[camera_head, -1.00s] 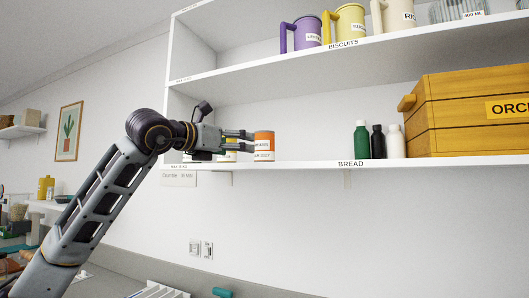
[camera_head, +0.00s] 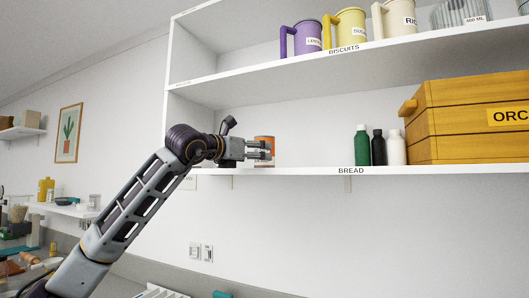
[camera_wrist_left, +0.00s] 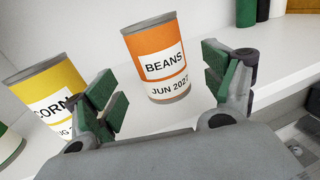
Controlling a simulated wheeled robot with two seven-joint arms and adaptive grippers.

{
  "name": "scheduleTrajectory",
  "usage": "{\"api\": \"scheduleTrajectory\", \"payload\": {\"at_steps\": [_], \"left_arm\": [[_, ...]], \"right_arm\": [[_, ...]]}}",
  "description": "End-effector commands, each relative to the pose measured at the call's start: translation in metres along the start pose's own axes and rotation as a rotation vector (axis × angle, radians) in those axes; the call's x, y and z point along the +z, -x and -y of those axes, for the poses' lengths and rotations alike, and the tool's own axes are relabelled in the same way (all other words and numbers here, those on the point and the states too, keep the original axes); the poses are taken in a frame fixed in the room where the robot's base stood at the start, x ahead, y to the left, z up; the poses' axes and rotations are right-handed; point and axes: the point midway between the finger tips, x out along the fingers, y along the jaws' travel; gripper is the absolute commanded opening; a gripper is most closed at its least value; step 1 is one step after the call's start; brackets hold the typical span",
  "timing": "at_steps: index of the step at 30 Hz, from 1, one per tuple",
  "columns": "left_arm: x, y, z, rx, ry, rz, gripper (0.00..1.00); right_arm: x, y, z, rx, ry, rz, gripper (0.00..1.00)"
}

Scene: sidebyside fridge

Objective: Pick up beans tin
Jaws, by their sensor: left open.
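The beans tin (camera_wrist_left: 158,60) is orange with a white label reading BEANS and stands upright on the shelf. In the head view the beans tin (camera_head: 264,138) shows only partly, as my left gripper (camera_head: 268,150) covers its middle. In the left wrist view my left gripper (camera_wrist_left: 162,84) is open, with green finger pads. The tin stands ahead of the fingers, roughly between them in the picture; I cannot tell that either finger touches it. My right gripper is not in view.
A yellow corn tin (camera_wrist_left: 48,98) stands left of the beans tin, close to the left finger. On the shelf (camera_head: 300,170) to the right are a green bottle (camera_head: 361,146), black and white bottles, and a wooden box (camera_head: 470,115). Between tin and bottles the shelf is clear.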

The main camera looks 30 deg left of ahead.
Motion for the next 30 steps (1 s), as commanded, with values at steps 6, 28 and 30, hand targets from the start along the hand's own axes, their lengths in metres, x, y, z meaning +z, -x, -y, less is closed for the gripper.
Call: {"api": "scheduleTrajectory", "payload": {"at_steps": [6, 28, 30], "left_arm": [[0.000, -0.007, 0.001, 0.000, -0.001, 0.001, 0.84], [0.003, -0.044, 0.001, -0.001, 0.000, -0.001, 0.84], [0.003, -0.051, 0.001, 0.000, 0.000, 0.000, 0.84]], "right_arm": [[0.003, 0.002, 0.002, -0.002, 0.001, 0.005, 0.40], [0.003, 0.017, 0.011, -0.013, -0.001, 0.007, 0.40], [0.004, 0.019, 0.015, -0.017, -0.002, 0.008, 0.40]]}}
